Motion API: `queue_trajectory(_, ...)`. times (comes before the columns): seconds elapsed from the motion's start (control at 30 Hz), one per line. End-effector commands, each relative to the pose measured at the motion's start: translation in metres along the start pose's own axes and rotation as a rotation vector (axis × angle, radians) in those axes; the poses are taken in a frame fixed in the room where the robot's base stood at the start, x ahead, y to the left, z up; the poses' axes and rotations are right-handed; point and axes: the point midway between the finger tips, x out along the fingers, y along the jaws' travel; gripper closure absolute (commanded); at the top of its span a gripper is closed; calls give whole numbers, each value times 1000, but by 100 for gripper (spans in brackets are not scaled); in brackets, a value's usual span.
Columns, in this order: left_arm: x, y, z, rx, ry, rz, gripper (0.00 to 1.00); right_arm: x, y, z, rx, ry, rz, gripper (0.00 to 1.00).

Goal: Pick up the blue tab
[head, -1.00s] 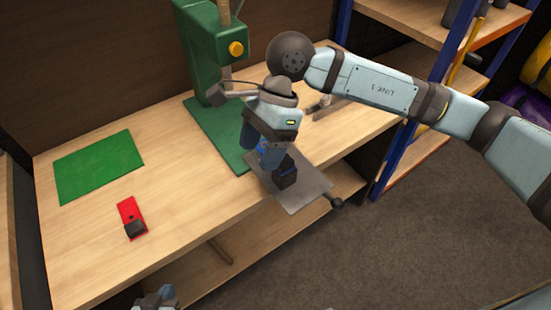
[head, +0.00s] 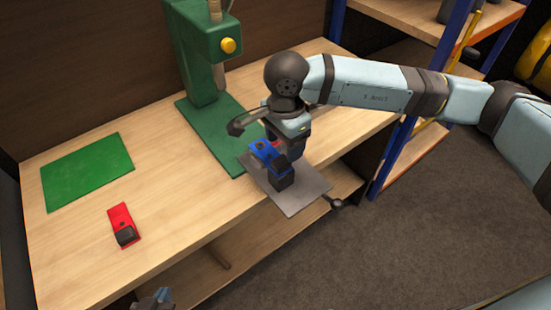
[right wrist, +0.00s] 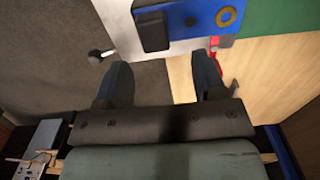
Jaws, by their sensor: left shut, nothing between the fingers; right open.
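The blue tab (head: 262,150) is at the grey metal plate (head: 305,200) on the workbench, partly hidden by my right gripper (head: 287,146) in the head view. A black block (head: 283,180) adjoins it. In the right wrist view the blue tab (right wrist: 190,20) has a yellowish ring near its right end and the black block (right wrist: 152,27) at its left. My right gripper (right wrist: 162,70) is open and empty, with the tab beyond its fingertips. My left gripper (head: 155,299) shows only partly at the bottom edge of the head view, shut and empty.
A red tab (head: 119,219) with a black block lies on the bench, near a green mat (head: 88,172). A green press (head: 203,60) stands behind the plate. A small red part (right wrist: 214,44) shows by the right finger. Blue-framed shelves stand at right.

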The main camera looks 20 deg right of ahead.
Motion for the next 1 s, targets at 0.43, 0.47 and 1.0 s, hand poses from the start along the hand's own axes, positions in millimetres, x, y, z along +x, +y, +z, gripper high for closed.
queue_trajectory(0.43,-1,0,0,-1,-3,0,100,50,5,6,0,-1,1,36)
queue_trajectory(0.47,-1,0,0,-1,-3,0,100,50,5,6,0,-1,0,36)
queue_trajectory(1.0,0,-1,-1,-1,-2,-1,100,49,5,6,0,-1,0,90)
